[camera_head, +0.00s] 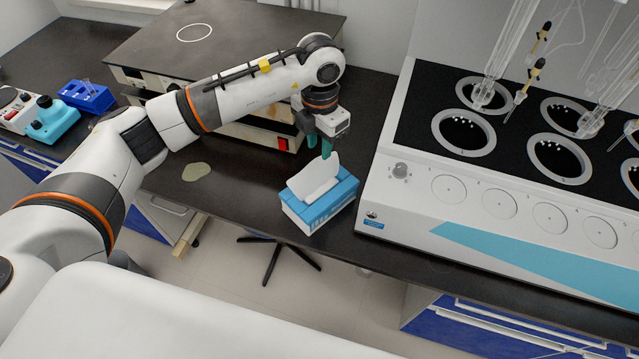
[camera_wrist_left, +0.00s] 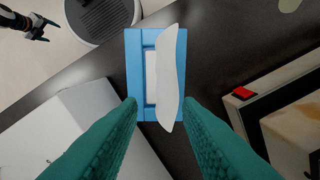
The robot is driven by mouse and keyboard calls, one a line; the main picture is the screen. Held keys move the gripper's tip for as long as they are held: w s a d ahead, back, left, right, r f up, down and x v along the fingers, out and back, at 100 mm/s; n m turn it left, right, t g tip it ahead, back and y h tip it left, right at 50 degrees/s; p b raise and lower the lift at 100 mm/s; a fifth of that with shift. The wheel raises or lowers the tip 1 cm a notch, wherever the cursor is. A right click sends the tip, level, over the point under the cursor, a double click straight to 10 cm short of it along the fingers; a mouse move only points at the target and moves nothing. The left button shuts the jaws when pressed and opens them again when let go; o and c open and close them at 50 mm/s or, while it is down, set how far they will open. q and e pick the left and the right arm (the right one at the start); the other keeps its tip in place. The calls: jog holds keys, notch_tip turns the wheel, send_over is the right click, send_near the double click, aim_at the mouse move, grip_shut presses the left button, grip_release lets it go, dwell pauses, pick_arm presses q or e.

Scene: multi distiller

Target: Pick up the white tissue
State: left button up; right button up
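The white tissue (camera_head: 314,179) stands up out of a blue and white tissue box (camera_head: 322,207) near the front edge of the dark bench. In the left wrist view the tissue (camera_wrist_left: 168,72) is a pale upright sheet over the blue box (camera_wrist_left: 134,60). My left gripper (camera_head: 320,148), with teal fingers, is just above and behind the tissue. In the left wrist view its fingers (camera_wrist_left: 160,110) are apart, with the tissue's lower end close to the gap and nothing held. My right gripper (camera_wrist_left: 40,29) shows small at the upper left there, its fingers apart and empty.
The white multi distiller (camera_head: 440,190) stands close to the box's right. Dark-topped equipment with a red switch (camera_head: 284,144) is behind and left. A greenish flat patch (camera_head: 196,172) lies on the bench at left. A blue rack (camera_head: 86,96) stands farther left.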

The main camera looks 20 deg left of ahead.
aim_at(319, 174)
pick_arm(q)
notch_tip(319, 174, down, 6)
jog(key=shift+p, duration=1)
jog(key=f+p, duration=0.1)
jog(key=f, duration=0.1)
jog(key=f+p, duration=0.1)
jog(key=f, duration=0.1)
jog(key=shift+s, duration=0.4)
jog(key=shift+f, duration=0.75)
grip_shut()
